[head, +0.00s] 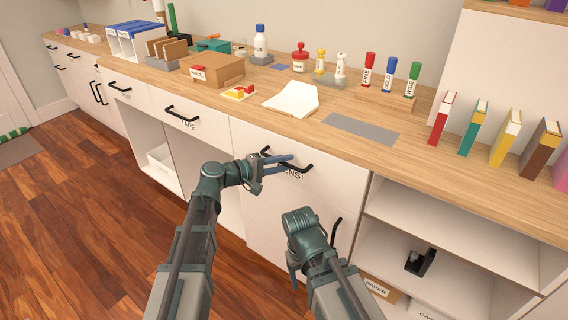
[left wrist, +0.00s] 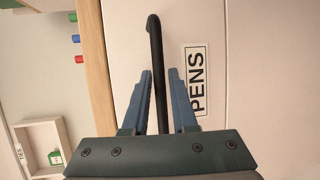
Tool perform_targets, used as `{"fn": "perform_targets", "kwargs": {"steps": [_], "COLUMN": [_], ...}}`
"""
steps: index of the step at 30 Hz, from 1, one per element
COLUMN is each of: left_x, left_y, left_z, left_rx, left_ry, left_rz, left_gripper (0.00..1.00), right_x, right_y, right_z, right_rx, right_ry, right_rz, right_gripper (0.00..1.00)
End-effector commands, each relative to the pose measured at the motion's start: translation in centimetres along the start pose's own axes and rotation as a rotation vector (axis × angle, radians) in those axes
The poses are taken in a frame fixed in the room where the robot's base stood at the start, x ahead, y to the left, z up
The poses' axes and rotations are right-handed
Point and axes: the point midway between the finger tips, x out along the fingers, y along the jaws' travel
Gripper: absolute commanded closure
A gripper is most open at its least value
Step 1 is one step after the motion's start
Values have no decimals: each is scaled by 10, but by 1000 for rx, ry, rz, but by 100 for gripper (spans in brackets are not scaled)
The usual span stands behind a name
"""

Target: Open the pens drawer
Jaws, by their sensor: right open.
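The pens drawer (head: 330,180) is shut, its white front flush with the cabinet under the counter. In the left wrist view the black handle bar (left wrist: 155,50) runs between the fingers, with a narrow gap on each side. My right gripper (head: 294,268) is low in front of the cabinet door below, open, its fingers mostly hidden by its own wrist.
The TAPE drawer (head: 210,125) is to the left, above an open bay with a white bin (head: 163,165). A black door handle (head: 335,232) is close to my right gripper. Open shelves (head: 430,215) are at right. Markers, bottles and a cardboard box (head: 212,72) stand on the counter.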

Motion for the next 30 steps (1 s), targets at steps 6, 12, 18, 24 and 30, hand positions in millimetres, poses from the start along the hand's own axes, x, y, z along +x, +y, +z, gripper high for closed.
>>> {"fn": "perform_targets", "kwargs": {"steps": [6,12,18,24,30], "left_x": [0,0,0,0,0], "left_y": [0,0,0,0,0], "left_z": [0,0,0,0,0], "left_rx": [0,0,0,0,1], "left_ry": [0,0,0,0,0], "left_rz": [0,0,-1,-1,-1], "left_gripper": [100,100,100,100,100], "right_x": [0,0,0,0,0], "right_y": [0,0,0,0,0], "right_z": [0,0,0,0,0], "right_rx": [0,0,0,0,0], "right_ry": [0,0,0,0,0], "right_rz": [0,0,0,0,0], "right_gripper": [30,30,30,30,30]}}
